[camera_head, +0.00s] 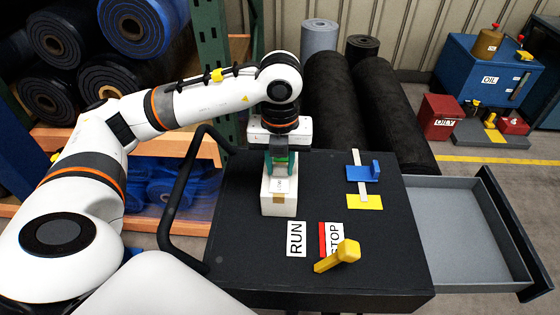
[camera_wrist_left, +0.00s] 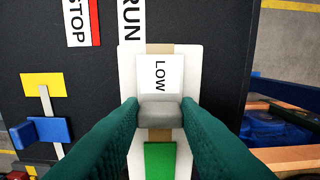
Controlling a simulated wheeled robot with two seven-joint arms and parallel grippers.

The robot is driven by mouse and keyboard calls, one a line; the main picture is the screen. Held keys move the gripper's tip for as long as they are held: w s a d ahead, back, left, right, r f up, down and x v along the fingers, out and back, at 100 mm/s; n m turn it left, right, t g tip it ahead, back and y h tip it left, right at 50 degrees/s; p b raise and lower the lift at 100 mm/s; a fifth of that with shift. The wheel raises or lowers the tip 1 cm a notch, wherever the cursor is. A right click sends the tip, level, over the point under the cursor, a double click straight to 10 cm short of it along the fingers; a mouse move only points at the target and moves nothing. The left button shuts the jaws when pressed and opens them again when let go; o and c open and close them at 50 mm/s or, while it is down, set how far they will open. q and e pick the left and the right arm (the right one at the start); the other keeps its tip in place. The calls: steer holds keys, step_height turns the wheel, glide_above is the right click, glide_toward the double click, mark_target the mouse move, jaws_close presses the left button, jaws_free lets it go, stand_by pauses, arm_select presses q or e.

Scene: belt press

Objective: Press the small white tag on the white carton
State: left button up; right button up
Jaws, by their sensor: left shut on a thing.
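The white carton (camera_head: 280,206) stands on the dark tabletop (camera_head: 235,240), with a tan tape strip along it. The small white tag (camera_wrist_left: 160,76) reads LOW and lies on the carton's top; the carton also shows in the left wrist view (camera_wrist_left: 127,75). My left gripper (camera_head: 279,172) points down over the carton. Its green fingers are shut on a grey block (camera_wrist_left: 159,112), which overlaps the tag's lower edge in the wrist view. I cannot tell whether the block touches the tag. A green patch (camera_wrist_left: 160,160) shows between the fingers. My right gripper is not in view.
RUN (camera_head: 296,239) and STOP (camera_head: 331,238) labels lie near a yellow lever (camera_head: 338,256). A blue slider (camera_head: 363,172) and yellow plate (camera_head: 365,202) sit to the right. An open grey drawer (camera_head: 450,230) extends right. A black handle (camera_head: 178,200) edges the left side.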

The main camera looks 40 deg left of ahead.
arm_select(q)
steer(key=shift+s+f, duration=0.1)
steer(key=shift+f, duration=0.05)
stand_by(0.6)
steer(key=o, duration=1)
steer(key=shift+r, duration=0.2)
steer(key=shift+r, duration=0.4)
step_height(320, 180, up, 11)
steer(key=shift+r, duration=0.1)
